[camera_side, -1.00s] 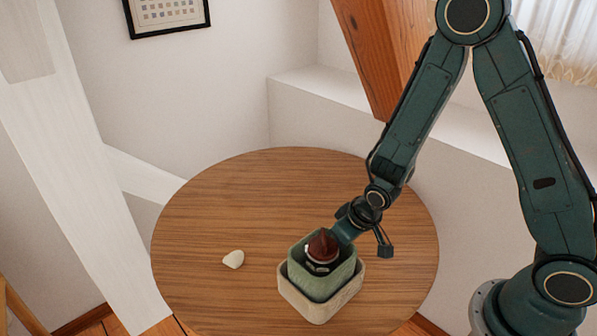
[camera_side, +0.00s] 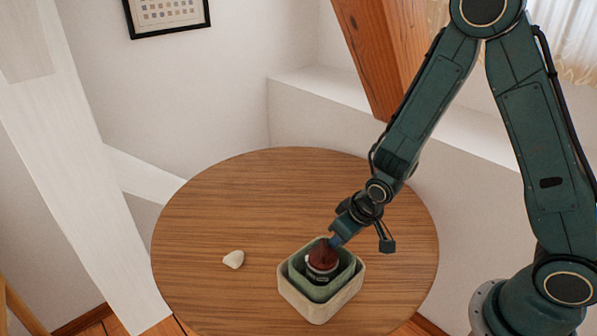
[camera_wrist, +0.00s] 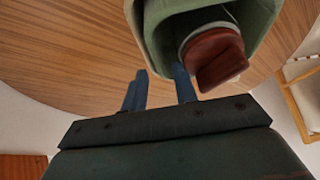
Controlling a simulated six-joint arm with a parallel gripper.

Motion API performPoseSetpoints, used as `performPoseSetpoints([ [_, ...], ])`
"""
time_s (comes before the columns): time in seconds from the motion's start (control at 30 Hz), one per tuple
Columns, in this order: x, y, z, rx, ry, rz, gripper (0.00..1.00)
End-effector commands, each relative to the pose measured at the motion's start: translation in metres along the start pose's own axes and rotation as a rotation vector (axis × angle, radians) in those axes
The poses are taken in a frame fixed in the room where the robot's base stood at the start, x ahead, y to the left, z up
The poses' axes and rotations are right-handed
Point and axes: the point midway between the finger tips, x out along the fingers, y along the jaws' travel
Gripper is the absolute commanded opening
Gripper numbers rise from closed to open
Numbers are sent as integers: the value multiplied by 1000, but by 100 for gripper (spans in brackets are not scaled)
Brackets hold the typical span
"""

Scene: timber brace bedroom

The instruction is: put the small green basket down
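The small green basket (camera_side: 299,283) sits nested inside a larger cream basket (camera_side: 320,313) on the round wooden table. A dark red-topped object (camera_side: 322,258) with a dark, white-banded body stands in the green basket. My gripper (camera_side: 337,241) is just above the back rim of the baskets. In the wrist view, its two blue fingers (camera_wrist: 161,88) are spread apart with a gap between them, near a corner of the green basket (camera_wrist: 163,25). Nothing is visibly clamped. The green basket's bottom is hidden.
A small off-white stone-like piece (camera_side: 233,260) lies on the round table (camera_side: 215,210) left of the baskets. The table's left and back are clear. A white post (camera_side: 75,190) and a slanted wooden beam (camera_side: 372,60) stand beyond the table.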

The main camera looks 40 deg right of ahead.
Motion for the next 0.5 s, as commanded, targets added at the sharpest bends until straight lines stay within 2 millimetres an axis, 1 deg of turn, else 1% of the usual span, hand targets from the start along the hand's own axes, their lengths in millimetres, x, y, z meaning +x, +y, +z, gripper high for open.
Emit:
performPoseSetpoints([
  [0.5,-49,0,0,0,3,0,29],
])
